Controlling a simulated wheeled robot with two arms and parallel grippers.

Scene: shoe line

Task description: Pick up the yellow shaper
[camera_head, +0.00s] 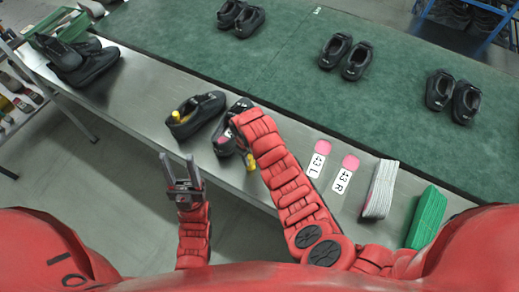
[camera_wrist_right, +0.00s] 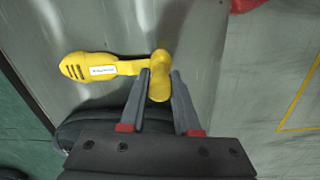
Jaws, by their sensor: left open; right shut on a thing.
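The yellow shaper (camera_wrist_right: 100,68) shows in the right wrist view, with a long flat toe part, a white label and a rounded heel end. My right gripper (camera_wrist_right: 161,84) is shut on that rounded end. In the head view, a piece of yellow shaper (camera_head: 251,161) shows beside my right forearm, which hides most of that gripper. A black shoe (camera_head: 222,146) lies just left of it. Another yellow shaper end (camera_head: 176,116) sticks out of the neighbouring black shoe (camera_head: 197,112). My left gripper (camera_head: 179,168) is open and empty, in front of the table's near edge.
The grey metal table (camera_head: 150,88) borders a green mat (camera_head: 290,60) with several black shoes. Pink-and-white L and R tags (camera_head: 318,160), a white bundle (camera_head: 380,188) and a green bundle (camera_head: 427,215) lie right of my right arm. More dark shoes (camera_head: 85,65) stand at left.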

